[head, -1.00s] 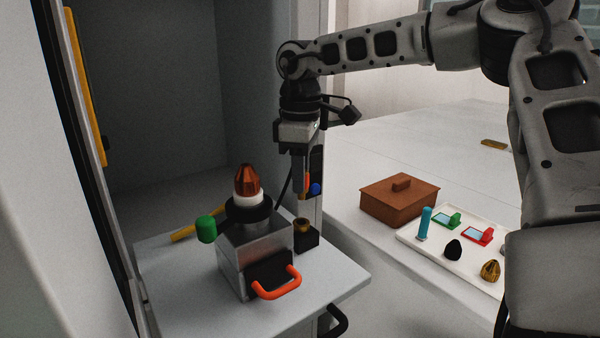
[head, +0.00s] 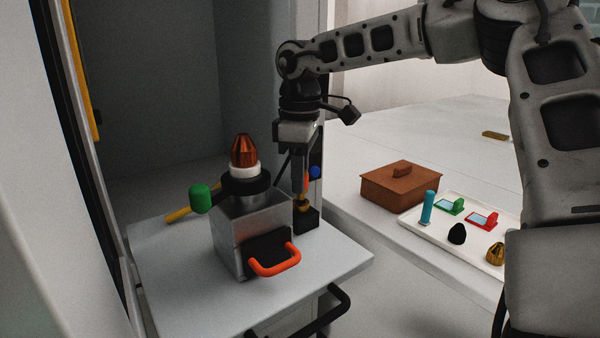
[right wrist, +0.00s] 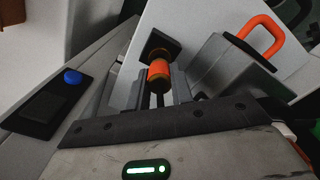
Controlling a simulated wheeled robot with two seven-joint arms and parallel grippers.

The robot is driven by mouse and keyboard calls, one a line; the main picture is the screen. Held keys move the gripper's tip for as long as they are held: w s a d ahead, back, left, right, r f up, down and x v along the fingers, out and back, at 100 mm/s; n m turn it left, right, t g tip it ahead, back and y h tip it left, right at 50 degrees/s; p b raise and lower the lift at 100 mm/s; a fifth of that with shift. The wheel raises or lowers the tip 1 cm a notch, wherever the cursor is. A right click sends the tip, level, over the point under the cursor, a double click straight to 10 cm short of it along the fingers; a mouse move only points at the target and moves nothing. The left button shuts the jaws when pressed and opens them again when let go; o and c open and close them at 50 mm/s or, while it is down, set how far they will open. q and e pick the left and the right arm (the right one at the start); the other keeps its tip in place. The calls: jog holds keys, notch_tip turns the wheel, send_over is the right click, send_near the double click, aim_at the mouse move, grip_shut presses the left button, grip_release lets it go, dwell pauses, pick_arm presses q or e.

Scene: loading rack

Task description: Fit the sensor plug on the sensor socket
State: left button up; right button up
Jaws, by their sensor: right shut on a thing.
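The sensor plug (head: 306,183), an orange piece, is between the fingers of my right gripper (head: 301,190), which is shut on it and points down. It also shows in the right wrist view (right wrist: 158,76). The sensor socket (head: 309,219) is a black block on the grey shelf, right of the metal box. In the right wrist view the socket (right wrist: 158,45) lies just beyond the plug's end. A brass part (head: 304,207) shows between the gripper and block. Whether the plug is seated in the socket, I cannot tell. My left gripper is not in view.
The metal box (head: 232,240) with an orange handle (head: 274,262) and copper-tipped top (head: 244,151) stands close left of the socket. The rack post with a blue button (head: 315,172) is close behind. A brown lidded box (head: 390,192) and white tray (head: 420,222) are right.

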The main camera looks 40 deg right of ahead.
jog(key=shift+f, duration=0.2)
dwell(0.6)
jog(key=shift+f+b, duration=0.5)
jog(key=shift+b, duration=0.15)
jog(key=shift+f+b, duration=0.4)
jog(key=shift+f, duration=0.05)
dwell(0.5)
jog(key=o, duration=1)
jog(key=shift+o, duration=0.2)
